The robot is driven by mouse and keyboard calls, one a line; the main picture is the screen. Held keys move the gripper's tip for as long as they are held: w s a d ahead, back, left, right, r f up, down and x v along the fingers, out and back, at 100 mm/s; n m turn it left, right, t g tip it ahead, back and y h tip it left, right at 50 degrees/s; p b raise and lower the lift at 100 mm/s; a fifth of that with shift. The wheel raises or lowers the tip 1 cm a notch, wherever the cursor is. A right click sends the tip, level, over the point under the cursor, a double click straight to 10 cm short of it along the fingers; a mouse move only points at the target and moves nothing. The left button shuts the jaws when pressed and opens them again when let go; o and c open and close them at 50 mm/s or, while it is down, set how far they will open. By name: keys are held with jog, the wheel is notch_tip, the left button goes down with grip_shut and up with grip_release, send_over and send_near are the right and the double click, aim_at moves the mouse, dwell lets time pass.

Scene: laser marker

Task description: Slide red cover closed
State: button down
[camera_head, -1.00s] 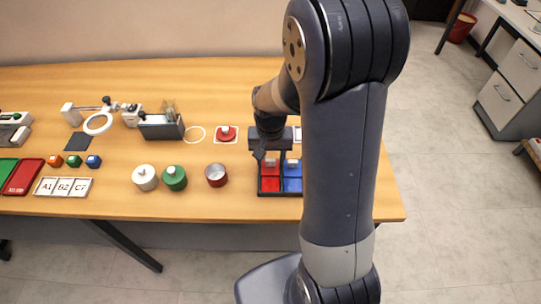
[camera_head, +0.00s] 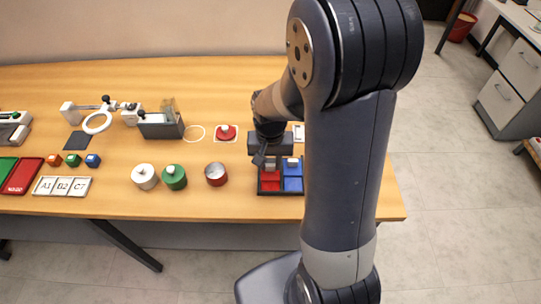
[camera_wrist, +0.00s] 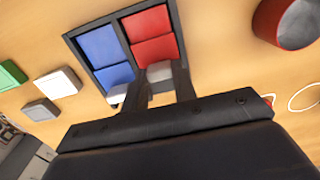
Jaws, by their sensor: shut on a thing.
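The red cover (camera_head: 270,176) lies in the left bay of a dark two-bay frame (camera_head: 280,194) near the table's front edge. In the wrist view the red cover (camera_wrist: 152,30) shows as two red parts, with a pale knob (camera_wrist: 160,72) at its near end. My gripper (camera_wrist: 160,84) has its two fingers on either side of this knob and is shut on it. In the head view my gripper (camera_head: 268,160) is over the back of the red bay. A blue cover (camera_head: 292,176) with a pale knob is in the right bay. My arm partly hides the frame's right side.
A red-rimmed round cup (camera_head: 216,174), a green knobbed pot (camera_head: 174,177) and a white one (camera_head: 144,176) stand to the left. A red button (camera_head: 226,132) on a white plate is behind. Bare table lies between them.

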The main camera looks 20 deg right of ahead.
aim_at(270, 181)
jog(key=shift+s+a, duration=0.25)
jog(key=shift+s, duration=0.55)
jog(key=shift+s+a, duration=0.25)
jog(key=shift+s, duration=0.5)
jog(key=c, duration=1.1)
grip_release()
notch_tip(270, 181, up, 11)
jog(key=shift+f, duration=0.1)
